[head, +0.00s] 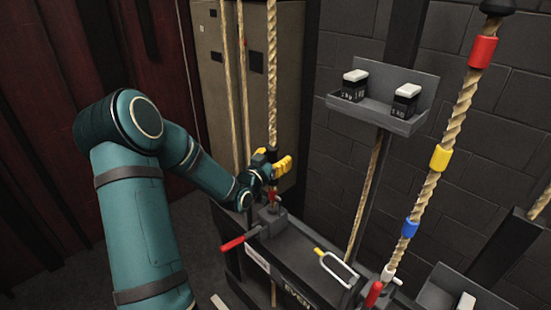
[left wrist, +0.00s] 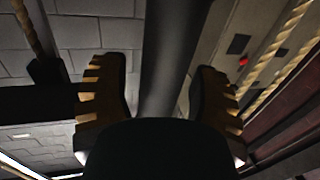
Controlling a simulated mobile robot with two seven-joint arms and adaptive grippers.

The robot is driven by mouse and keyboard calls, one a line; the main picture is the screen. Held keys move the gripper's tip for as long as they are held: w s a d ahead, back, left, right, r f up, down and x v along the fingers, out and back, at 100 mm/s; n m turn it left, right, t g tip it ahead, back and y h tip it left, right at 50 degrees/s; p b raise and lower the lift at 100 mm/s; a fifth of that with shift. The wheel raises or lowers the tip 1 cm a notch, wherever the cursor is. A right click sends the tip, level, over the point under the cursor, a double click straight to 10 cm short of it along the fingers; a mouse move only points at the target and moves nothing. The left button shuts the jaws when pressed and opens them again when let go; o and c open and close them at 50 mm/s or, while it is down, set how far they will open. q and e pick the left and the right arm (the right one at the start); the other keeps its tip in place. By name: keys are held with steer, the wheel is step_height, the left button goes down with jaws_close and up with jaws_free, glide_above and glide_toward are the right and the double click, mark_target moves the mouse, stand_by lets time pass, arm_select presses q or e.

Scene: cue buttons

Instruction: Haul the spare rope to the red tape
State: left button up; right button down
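A thick twisted rope (head: 271,70) hangs upright at the centre of the head view, with a dark sleeve low on it. My left gripper (head: 272,165), with yellow fingers, is at that rope's lower end. In the left wrist view its open fingers (left wrist: 165,100) stand on both sides of a dark cylinder (left wrist: 172,50), with a gap at the left finger. At the right, another rope (head: 459,110) carries red tape (head: 483,52) near its top, then yellow tape (head: 440,157) and blue tape (head: 411,227). I cannot tell which rope is the spare. My right gripper is out of view.
A dark rail below holds a red lever (head: 241,240) and a metal loop with a yellow part (head: 336,268). Another red handle (head: 374,293) is by the taped rope's foot. A wall shelf (head: 384,116) holds two weights. A tall cabinet (head: 222,95) stands behind thinner ropes.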

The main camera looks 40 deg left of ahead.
arm_select(q)
steer(key=shift+w, duration=0.15)
steer(key=s+d, duration=0.2)
steer(key=s, duration=0.9)
steer(key=shift+s, duration=0.4)
steer(key=shift+d, duration=0.1)
stand_by(0.4)
